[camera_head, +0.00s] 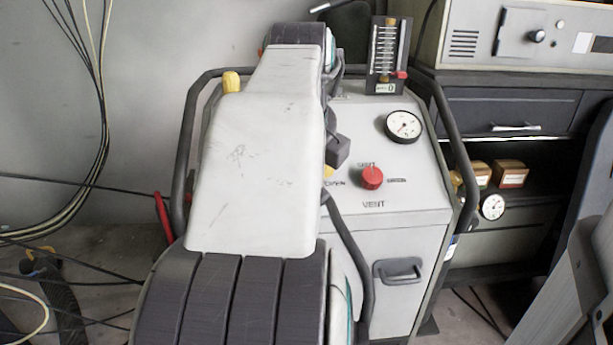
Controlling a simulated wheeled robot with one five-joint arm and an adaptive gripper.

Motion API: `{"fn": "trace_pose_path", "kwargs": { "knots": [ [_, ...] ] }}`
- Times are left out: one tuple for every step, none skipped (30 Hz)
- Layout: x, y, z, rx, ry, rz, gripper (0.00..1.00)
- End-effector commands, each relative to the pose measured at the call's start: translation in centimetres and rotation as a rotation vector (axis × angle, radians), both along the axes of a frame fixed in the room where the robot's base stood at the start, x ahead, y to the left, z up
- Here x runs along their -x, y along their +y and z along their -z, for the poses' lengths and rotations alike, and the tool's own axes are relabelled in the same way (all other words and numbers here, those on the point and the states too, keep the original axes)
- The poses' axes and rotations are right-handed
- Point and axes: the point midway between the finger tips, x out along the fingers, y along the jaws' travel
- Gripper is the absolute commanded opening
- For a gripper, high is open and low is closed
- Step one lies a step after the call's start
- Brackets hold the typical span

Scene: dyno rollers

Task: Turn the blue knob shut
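No blue knob shows; my own arm covers the left and middle of the grey machine panel (425,185). A red knob (372,177) sits on the panel above the word VENT, with small lettering around it. Dark parts that look like my gripper (338,150) stick out from behind my arm, over the panel and left of the red knob. Its fingers are mostly hidden, so I cannot see whether they are open or touch anything.
A round gauge (404,127) and an upright flow meter (385,58) stand on the panel's right. Dark tube rails (455,140) flank the machine. A dark cabinet (510,110) with a grey device on top is at right. Cables hang and lie at left.

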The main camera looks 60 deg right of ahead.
Motion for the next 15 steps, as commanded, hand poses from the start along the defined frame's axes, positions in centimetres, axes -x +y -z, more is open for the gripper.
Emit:
{"fn": "trace_pose_path", "kwargs": {
  "knots": [
    [0.0, 0.0, -0.01, 0.0, 0.0, 0.0, 0.35],
    [0.0, 0.0, -0.01, 0.0, 0.0, 0.0, 0.32],
    [0.0, 0.0, -0.01, 0.0, 0.0, 0.0, 0.29],
    [0.0, 0.0, -0.01, 0.0, 0.0, 0.0, 0.26],
    [0.0, 0.0, -0.01, 0.0, 0.0, 0.0, 0.23],
    [-0.01, 0.0, -0.01, 0.0, 0.0, 0.0, 0.2],
    [-0.01, 0.0, -0.01, 0.001, -0.001, 0.0, 0.17],
    [0.0, -0.01, -0.01, 0.001, -0.001, 0.0, 0.14],
    [-0.01, -0.01, -0.02, 0.001, -0.001, 0.0, 0.11],
    [-0.01, -0.01, -0.02, 0.001, -0.001, 0.0, 0.08],
    [-0.01, -0.02, -0.01, 0.001, -0.001, 0.0, 0.06],
    [-0.01, -0.02, -0.01, 0.001, -0.001, 0.0, 0.02],
    [-0.01, -0.02, -0.01, 0.001, -0.001, 0.0, 0.01],
    [-0.01, -0.02, -0.03, 0.001, 0.0, -0.001, 0.01],
    [-0.01, -0.02, -0.11, 0.002, 0.002, -0.006, 0.01]
  ]
}}
